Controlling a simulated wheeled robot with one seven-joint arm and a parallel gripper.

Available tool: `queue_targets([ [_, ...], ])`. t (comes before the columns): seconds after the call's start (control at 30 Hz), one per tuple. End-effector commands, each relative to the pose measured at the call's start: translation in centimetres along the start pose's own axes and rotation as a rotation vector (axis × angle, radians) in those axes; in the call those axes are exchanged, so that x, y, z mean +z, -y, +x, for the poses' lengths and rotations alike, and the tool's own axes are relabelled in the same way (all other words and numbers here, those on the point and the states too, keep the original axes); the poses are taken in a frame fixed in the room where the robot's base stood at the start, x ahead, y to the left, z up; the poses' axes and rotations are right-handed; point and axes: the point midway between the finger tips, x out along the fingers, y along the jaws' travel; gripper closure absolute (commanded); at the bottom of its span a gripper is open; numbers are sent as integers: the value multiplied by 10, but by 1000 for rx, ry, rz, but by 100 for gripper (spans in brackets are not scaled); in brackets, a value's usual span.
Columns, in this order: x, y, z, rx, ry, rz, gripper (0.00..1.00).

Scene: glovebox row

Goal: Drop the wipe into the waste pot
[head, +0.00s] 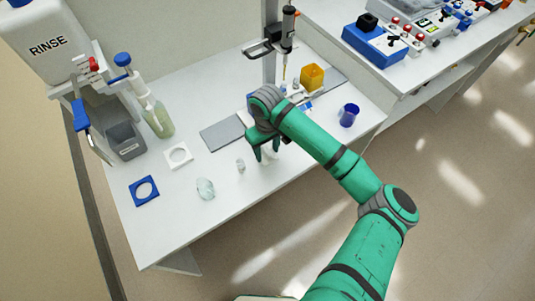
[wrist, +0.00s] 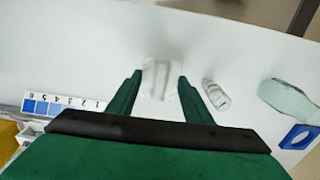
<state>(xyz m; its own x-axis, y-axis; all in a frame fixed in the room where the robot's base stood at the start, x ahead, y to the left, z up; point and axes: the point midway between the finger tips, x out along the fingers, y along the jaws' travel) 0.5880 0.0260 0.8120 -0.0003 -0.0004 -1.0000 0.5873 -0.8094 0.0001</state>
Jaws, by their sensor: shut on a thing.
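My green gripper (head: 266,152) points down over the front part of the white bench. In the wrist view its two fingers (wrist: 159,82) stand on either side of a white, folded-looking wipe (wrist: 161,70) and are shut on it. The arm hides most of the wipe in the head view. A small blue pot (head: 349,116) stands open at the bench's right end, right of my gripper. A grey open bin (head: 125,141) stands at the left back. No label shows which of the two is the waste pot.
A blue ring plate (head: 144,190) and white ring plate (head: 178,156) lie beyond. A pipette stand (head: 270,45) rises behind near a yellow box (head: 312,76).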

Motion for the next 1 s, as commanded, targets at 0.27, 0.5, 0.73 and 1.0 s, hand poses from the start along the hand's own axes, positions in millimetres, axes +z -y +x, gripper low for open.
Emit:
queue_targets([
  [0.27,-2,-2,32,0,1,0,82],
  [0.5,-2,-2,34,0,-1,0,82],
  [0.73,-2,-2,37,0,-1,1,40],
  [1.0,-2,-2,37,0,0,0,36],
])
